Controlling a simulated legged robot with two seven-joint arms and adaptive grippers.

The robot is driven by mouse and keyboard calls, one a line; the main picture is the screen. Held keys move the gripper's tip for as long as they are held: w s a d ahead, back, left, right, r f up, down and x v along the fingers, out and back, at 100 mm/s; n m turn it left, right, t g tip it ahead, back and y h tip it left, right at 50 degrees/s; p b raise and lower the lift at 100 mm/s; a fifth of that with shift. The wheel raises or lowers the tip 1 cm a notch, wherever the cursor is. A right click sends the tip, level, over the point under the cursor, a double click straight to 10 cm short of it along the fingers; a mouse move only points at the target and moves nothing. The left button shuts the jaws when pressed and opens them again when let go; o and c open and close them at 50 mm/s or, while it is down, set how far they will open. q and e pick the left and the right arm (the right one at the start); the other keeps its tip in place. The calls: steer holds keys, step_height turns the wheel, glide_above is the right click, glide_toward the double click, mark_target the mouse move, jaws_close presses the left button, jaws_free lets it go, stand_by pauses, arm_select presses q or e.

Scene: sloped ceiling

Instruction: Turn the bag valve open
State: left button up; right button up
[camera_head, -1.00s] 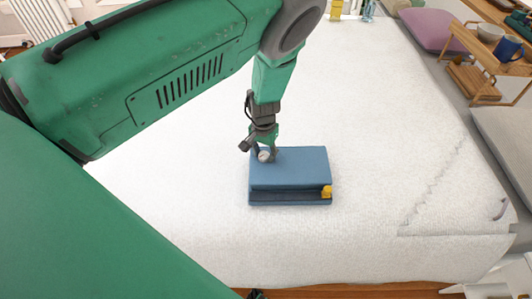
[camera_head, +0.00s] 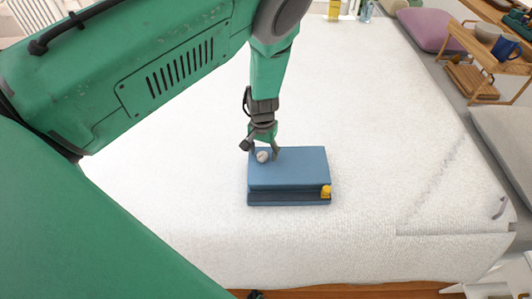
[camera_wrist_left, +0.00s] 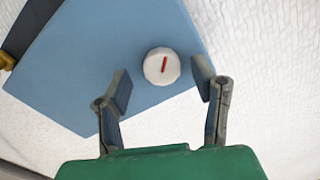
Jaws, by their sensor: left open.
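A blue rectangular bag (camera_head: 295,170) lies on the white bed cover. Its valve is a round white knob (camera_head: 262,156) near the bag's far left corner. In the left wrist view the valve (camera_wrist_left: 161,66) has a red mark, slightly tilted from the picture's vertical. My left gripper (camera_head: 264,152) is over the valve. In the left wrist view the open fingers of the left gripper (camera_wrist_left: 162,88) stand on either side of the valve, with gaps and no visible contact. A yellow part (camera_head: 326,191) sits at the bag's near right corner. My right gripper is not in view.
The white bed cover (camera_head: 400,130) is clear around the bag. A purple cushion (camera_head: 428,27) and a wooden tray table (camera_head: 478,50) with a blue mug (camera_head: 505,47) are at the far right. Small bottles (camera_head: 366,10) stand at the back.

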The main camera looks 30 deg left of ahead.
mark_target(264, 155)
arm_select(q)
step_height(264, 155, up, 11)
stand_by(0.3)
